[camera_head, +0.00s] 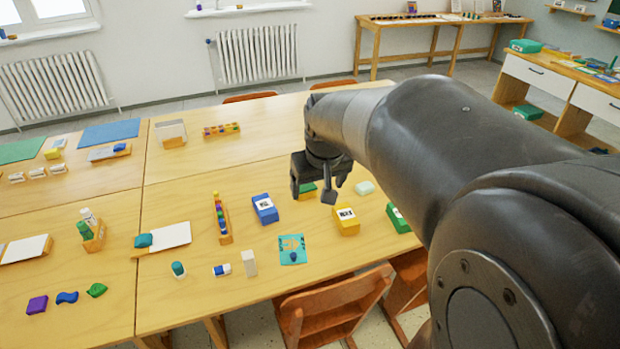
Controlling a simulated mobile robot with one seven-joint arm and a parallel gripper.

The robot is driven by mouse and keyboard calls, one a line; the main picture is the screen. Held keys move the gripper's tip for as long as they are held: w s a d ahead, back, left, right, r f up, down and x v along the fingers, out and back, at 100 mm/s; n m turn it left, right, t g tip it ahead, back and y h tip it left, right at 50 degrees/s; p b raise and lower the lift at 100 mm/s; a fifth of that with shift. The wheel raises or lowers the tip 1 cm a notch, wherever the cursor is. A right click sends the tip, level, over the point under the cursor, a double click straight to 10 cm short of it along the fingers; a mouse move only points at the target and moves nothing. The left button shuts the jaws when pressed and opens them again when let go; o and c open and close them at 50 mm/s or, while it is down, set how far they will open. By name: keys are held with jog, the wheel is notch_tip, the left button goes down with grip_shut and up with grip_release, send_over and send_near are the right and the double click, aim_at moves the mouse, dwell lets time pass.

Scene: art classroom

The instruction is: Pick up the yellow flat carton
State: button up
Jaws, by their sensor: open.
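The yellow flat carton (346,222) lies on the wooden table near its front edge, with a white and dark label on its top. My gripper (322,198) hangs above the table, to the left of and behind the carton in the picture. Its jaws are open and look empty. A dark finger stands close to the carton's upper left side; I cannot tell how high it is above the table. The carton is mostly in clear view.
A blue carton (265,209) lies left of the gripper. A green carton (397,218) lies to the right, partly behind my arm. A green and yellow block (306,191) is partly hidden by the gripper. A teal card (292,249) lies in front. Chairs (332,308) stand at the table's edge.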

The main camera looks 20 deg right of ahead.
jog(key=w+d+f+g, duration=0.1)
jog(key=w+d+f, duration=0.8)
jog(key=w, duration=0.1)
jog(key=g, duration=0.1)
send_near(346, 214)
jog(key=shift+w+d+f, duration=0.2)
jog(key=shift+w+d, duration=0.1)
jog(key=shift+d, duration=0.05)
jog(key=f, duration=0.6)
jog(key=w+f, duration=0.1)
jog(key=f, duration=0.3)
jog(key=shift+w, duration=0.1)
jog(key=shift+c, duration=0.3)
jog(key=c, duration=1.1)
